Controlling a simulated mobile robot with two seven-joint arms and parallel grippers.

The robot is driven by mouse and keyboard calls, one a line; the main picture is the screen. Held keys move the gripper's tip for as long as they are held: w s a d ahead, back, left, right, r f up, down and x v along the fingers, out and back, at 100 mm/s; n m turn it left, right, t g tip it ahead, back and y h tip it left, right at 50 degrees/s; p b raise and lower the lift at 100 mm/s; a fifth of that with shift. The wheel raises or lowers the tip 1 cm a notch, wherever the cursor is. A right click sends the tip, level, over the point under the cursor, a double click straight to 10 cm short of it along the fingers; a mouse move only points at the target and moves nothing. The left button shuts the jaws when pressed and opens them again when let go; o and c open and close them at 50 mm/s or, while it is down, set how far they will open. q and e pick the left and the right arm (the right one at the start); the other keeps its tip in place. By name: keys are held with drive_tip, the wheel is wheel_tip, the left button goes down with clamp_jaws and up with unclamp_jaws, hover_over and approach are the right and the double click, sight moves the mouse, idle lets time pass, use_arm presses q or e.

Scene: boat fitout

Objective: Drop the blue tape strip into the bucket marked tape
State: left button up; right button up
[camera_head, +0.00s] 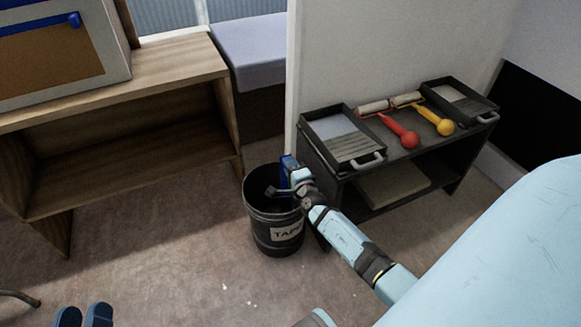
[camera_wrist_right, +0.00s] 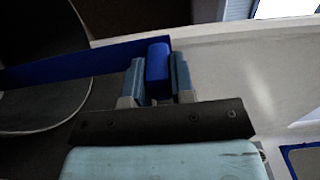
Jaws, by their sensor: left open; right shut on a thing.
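The black bucket (camera_head: 262,228) stands on the floor near the middle of the head view, with a white label reading "TAPE" on its front. My right gripper (camera_head: 287,172) is at the right side of the bucket's rim and is shut on the blue tape strip (camera_head: 286,161). In the right wrist view the blue tape strip (camera_wrist_right: 85,60) runs left from between the fingers, across the dark bucket opening (camera_wrist_right: 35,50). The gripper's hand hides part of the strip in the head view. My left gripper (camera_head: 83,316) is open and empty at the bottom left.
A dark shelf unit (camera_head: 312,160) with paint trays, rollers, a red tool and a yellow tool stands right of the bucket, beside a white partition (camera_head: 385,45). A wooden bench (camera_head: 150,75) is at left. The floor left of the bucket is mostly free.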

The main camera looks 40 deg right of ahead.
drive_tip(key=o, duration=1.6)
drive_tip(key=p+v, duration=0.3)
drive_tip(key=v, duration=0.4)
drive_tip(key=shift+s, duration=0.25)
idle(0.4)
